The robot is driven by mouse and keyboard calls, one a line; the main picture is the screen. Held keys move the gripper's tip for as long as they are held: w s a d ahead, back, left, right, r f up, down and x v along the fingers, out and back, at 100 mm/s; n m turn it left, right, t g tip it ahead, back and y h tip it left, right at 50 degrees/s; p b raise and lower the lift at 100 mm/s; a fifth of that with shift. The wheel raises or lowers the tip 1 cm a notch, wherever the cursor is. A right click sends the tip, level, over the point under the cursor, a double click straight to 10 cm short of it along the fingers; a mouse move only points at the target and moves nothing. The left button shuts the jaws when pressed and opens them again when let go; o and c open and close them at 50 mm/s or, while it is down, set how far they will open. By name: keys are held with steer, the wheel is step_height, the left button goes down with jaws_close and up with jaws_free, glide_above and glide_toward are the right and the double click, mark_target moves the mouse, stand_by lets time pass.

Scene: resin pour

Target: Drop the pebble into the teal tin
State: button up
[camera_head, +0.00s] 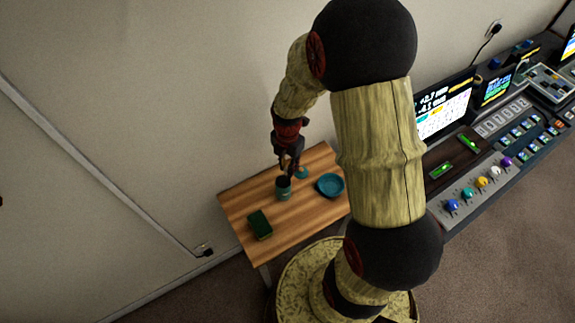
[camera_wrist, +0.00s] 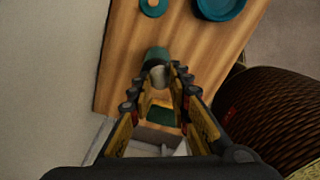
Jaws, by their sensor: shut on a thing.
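The teal tin (camera_head: 284,192) stands upright on the small wooden table. My gripper (camera_head: 288,168) points down just above its dark mouth. In the wrist view, my gripper (camera_wrist: 170,73) is shut on the pale grey, rounded pebble (camera_wrist: 158,76) at its fingertips. The pebble overlaps the tin (camera_wrist: 157,54) there and hides part of its opening. The exact gap between pebble and rim cannot be told. The pebble is too small to make out in the head view.
A teal-blue round dish (camera_head: 330,186) stands right of the tin, with a teal ring (camera_head: 302,173) behind. A dark green block (camera_head: 260,224) lies at the front left of the table (camera_head: 240,203). A wall rises behind the table; a console (camera_head: 490,180) stands at right.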

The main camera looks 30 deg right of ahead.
steer(key=o, duration=1)
steer(key=shift+r, duration=0.1)
step_height(320, 180, up, 12)
stand_by(0.6)
